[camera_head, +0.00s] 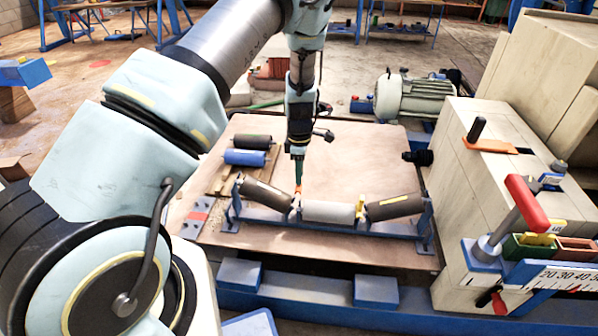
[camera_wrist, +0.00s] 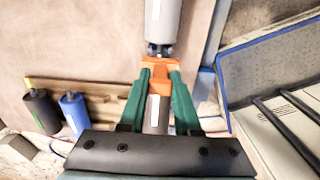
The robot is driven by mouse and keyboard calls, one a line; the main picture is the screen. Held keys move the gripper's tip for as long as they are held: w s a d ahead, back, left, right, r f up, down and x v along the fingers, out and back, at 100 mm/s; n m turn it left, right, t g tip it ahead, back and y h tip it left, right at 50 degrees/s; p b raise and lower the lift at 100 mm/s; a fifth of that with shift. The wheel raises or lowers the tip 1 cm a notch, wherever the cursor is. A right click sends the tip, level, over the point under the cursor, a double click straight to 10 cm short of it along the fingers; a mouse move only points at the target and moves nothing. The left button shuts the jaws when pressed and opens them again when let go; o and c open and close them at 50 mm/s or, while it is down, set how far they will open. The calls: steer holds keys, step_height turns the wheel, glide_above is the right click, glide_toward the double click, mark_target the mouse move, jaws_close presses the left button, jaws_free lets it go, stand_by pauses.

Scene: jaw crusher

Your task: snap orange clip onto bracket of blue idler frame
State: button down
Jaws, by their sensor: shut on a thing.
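The blue idler frame (camera_head: 320,228) lies on the brown board and carries a dark roller (camera_head: 265,194) at left, a grey roller (camera_head: 328,211) in the middle and a dark roller (camera_head: 394,206) at right. My gripper (camera_head: 298,180) points down at the gap between the left and middle rollers. Its green fingers (camera_wrist: 159,88) are shut on the orange clip (camera_wrist: 158,75). The clip is at the bracket (camera_wrist: 160,49) by the end of the grey roller, with the dark roller below it in the wrist view. Whether the clip is seated is hidden.
The beige crusher housing (camera_head: 470,190) stands at right. The board behind the frame is clear.

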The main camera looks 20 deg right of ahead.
mark_target(299, 188)
steer(key=shift+f+b, duration=1.6)
steer(key=shift+f, duration=1.3)
steer(key=shift+p, duration=0.45)
steer(key=shift+f+b, duration=0.75)
steer(key=shift+f, duration=0.55)
steer(key=shift+r, duration=0.1)
steer(key=shift+r+p, duration=0.85)
steer(key=shift+r, duration=0.1)
steer(key=shift+p, duration=0.3)
stand_by(0.8)
steer(key=shift+f+b, duration=0.7)
steer(key=shift+f, duration=0.35)
